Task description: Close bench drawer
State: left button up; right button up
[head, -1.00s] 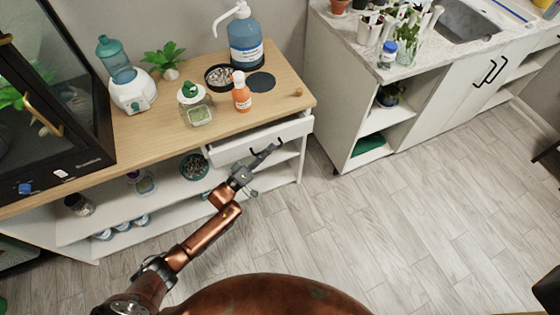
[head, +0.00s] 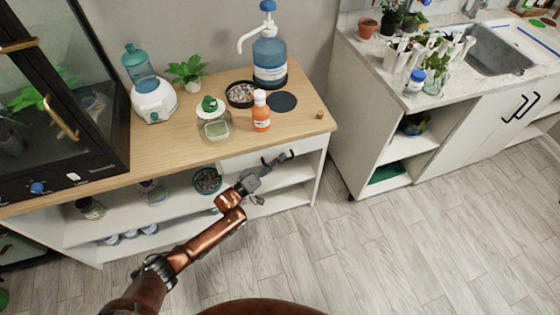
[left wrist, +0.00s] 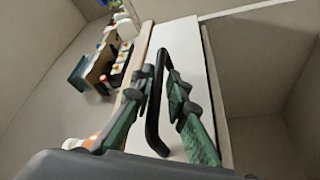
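The bench drawer's white front (head: 300,146) sits under the wooden bench top and looks flush or nearly flush with it; my gripper hides part of it. It also shows in the left wrist view (left wrist: 192,45). Its black bar handle (left wrist: 154,100) lies between the two fingers of my left gripper (left wrist: 166,88). The fingers are apart, with a gap visible on the handle's right side; contact with the left finger is unclear. In the head view my left gripper (head: 280,158) is at the drawer front. My right gripper is not in view.
The bench top (head: 190,137) holds an orange bottle (head: 261,112), a green-capped jar (head: 213,120), a blue pump jug (head: 270,60) and a dark glass cabinet (head: 60,100). Shelves below hold jars. A sink counter (head: 385,75) stands right. The floor (head: 400,245) in front is clear.

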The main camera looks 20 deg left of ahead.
pick_arm(q)
jog(key=shift+o, duration=1.3)
jog(key=shift+s, duration=0.1)
jog(key=shift+d, duration=0.1)
jog(key=shift+s+f, duration=0.15)
jog(key=shift+s, duration=0.05)
jog(key=v, duration=1.1)
jog(key=shift+s+a, duration=0.2)
jog(key=shift+a, duration=0.15)
